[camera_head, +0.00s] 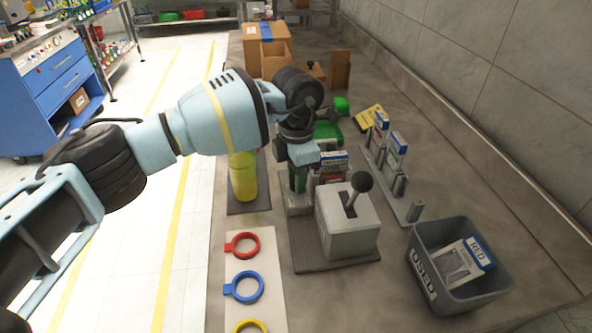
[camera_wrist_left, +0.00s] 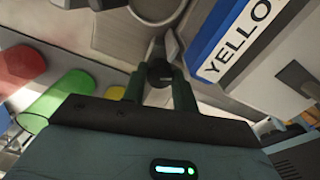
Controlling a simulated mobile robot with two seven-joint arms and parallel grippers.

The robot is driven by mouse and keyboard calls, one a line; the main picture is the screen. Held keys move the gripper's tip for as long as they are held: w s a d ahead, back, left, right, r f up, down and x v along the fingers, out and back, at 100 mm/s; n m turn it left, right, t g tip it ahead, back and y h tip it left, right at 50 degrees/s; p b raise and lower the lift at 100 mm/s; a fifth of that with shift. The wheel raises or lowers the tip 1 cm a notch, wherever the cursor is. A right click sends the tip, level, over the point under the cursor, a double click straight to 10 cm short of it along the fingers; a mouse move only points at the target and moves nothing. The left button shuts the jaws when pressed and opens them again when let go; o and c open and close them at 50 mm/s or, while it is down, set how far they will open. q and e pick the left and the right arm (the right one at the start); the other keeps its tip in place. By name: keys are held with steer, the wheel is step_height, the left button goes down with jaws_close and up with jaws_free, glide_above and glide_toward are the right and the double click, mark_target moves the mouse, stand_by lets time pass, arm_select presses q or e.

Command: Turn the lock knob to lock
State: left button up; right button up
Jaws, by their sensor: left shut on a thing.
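The lock knob is the small dark round part (camera_wrist_left: 160,72) between my left fingers in the wrist view; a grey metal lever or bracket shows just beyond it. My left gripper (camera_wrist_left: 160,84) is shut on this knob. In the head view the left gripper (camera_head: 298,182) points down at the feeder, left of the blue-and-white labelled card (camera_head: 332,168). The knob is hidden there by the gripper and wrist, and I cannot tell its turn angle. A card reading "YELLO" (camera_wrist_left: 236,38) stands close beside the fingers in the wrist view. My right gripper is not in view.
A grey box with a black ball lever (camera_head: 347,225) stands just in front of the gripper. A yellow cylinder (camera_head: 243,180) is to its left. Coloured rings (camera_head: 244,286) lie on a pale board in front. A grey bin (camera_head: 428,278) stands at right.

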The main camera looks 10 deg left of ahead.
arm_select(q)
steer(key=shift+r+n, duration=0.1)
steer(key=shift+n, duration=0.3)
steer(key=o, duration=1)
steer(key=shift+c, duration=0.2)
step_height(320, 180, up, 8)
steer(key=shift+f, duration=0.15)
